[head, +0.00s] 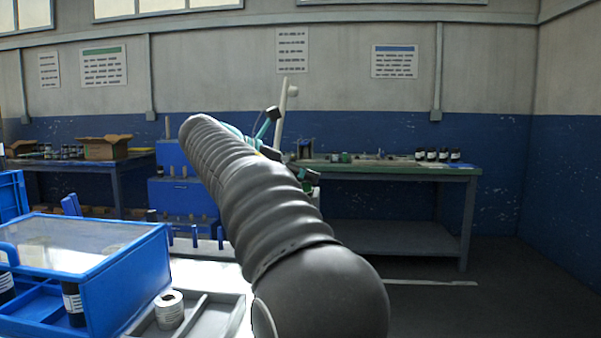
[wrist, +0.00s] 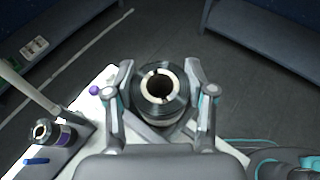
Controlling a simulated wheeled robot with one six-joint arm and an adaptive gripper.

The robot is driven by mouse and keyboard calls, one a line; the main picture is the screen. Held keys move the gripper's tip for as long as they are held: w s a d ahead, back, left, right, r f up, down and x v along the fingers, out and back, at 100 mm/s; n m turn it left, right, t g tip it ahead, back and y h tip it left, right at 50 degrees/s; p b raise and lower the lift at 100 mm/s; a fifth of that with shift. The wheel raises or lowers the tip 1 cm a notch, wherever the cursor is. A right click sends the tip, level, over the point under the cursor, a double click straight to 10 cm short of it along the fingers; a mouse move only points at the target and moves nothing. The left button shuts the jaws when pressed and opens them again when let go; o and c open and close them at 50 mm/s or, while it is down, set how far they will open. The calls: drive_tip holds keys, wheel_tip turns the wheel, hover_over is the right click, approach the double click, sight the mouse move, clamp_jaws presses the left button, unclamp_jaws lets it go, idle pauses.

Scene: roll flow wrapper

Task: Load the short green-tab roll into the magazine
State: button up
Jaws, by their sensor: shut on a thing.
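In the wrist view my gripper (wrist: 159,76) is shut on a dark roll (wrist: 158,105), one finger on each side of it. The roll has a pale core ring with a dark hole facing the camera. I cannot make out a green tab on it, and its length is hard to judge from this end. In the head view my arm covers the middle, and the gripper and held roll are hidden behind it. I cannot tell for sure which part is the magazine; a blue stepped unit (head: 180,198) with small upright pegs stands just left of my arm.
A blue case with a clear lid (head: 150,262) and a dark roll (head: 73,303) stands at the left. A pale roll (head: 170,310) sits in a grey tray (head: 215,318). The wrist view shows another roll (wrist: 42,132) at lower left. A workbench (head: 400,168) stands behind.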

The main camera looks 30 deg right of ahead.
drive_tip(key=shift+f, duration=0.3)
drive_tip(key=o, duration=1.3)
drive_tip(key=shift+o, duration=0.2)
drive_tip(key=shift+a, duration=0.1)
drive_tip(key=v, duration=1.2)
